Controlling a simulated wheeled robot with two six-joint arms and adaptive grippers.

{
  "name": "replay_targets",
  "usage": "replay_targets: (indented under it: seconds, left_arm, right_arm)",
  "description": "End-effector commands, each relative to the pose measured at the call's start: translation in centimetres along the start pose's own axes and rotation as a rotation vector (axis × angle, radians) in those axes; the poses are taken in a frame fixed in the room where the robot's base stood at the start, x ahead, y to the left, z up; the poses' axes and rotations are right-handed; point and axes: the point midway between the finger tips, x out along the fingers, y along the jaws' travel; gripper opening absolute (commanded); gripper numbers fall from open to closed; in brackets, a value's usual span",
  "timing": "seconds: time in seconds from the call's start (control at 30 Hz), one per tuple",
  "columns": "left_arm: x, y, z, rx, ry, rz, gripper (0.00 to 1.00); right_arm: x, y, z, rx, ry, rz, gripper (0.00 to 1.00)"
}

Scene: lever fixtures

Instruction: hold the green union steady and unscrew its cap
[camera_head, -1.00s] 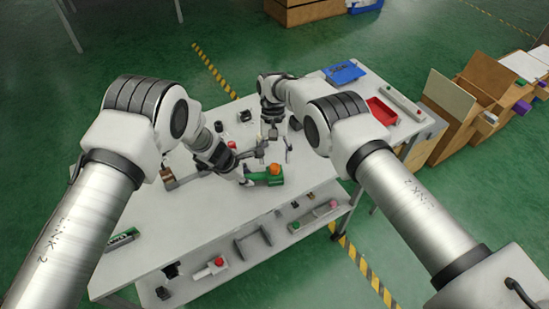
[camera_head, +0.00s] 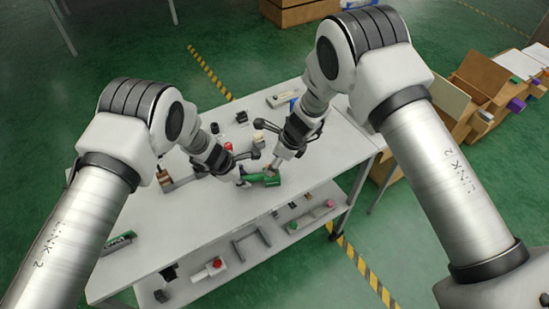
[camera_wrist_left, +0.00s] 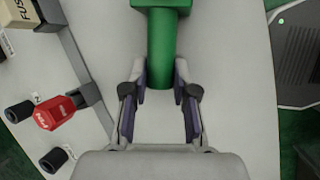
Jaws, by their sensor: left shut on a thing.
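The green union (camera_head: 263,179) lies on the white table near its front edge. My left gripper (camera_head: 242,181) is shut on the union's left end. In the left wrist view my left gripper's two fingers (camera_wrist_left: 160,98) sit on either side of the green pipe (camera_wrist_left: 162,50), and a wider green body shows at the top. My right gripper (camera_head: 276,164) comes down from above at the union's right part, where its fingers cover the orange cap. Whether they touch or grip the cap cannot be told.
A red lever piece (camera_wrist_left: 55,112), black knobs (camera_wrist_left: 18,112) and a box marked FUSE (camera_wrist_left: 15,18) stand left of my left gripper. Several parts lie on the lower shelf (camera_head: 300,235).

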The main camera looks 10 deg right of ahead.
Motion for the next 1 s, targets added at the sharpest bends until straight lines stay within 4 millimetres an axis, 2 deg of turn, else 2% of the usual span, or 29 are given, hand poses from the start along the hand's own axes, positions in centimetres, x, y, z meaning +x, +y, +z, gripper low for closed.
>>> replay_targets:
  seconds: [0.37,0.8,1.0]
  left_arm:
    - [0.0,0.0,0.0,0.000,0.000,0.001,0.00]
    - [0.0,0.0,0.0,0.000,0.000,0.001,0.00]
    - [0.0,0.0,0.0,0.000,0.000,0.001,0.00]
  right_arm:
    - [0.2,0.0,0.0,0.029,-0.002,-0.013,0.66]
    - [2.5,0.0,-1.0,0.028,-0.002,-0.011,0.66]
    - [2.8,0.0,-1.1,0.026,-0.002,-0.012,0.66]
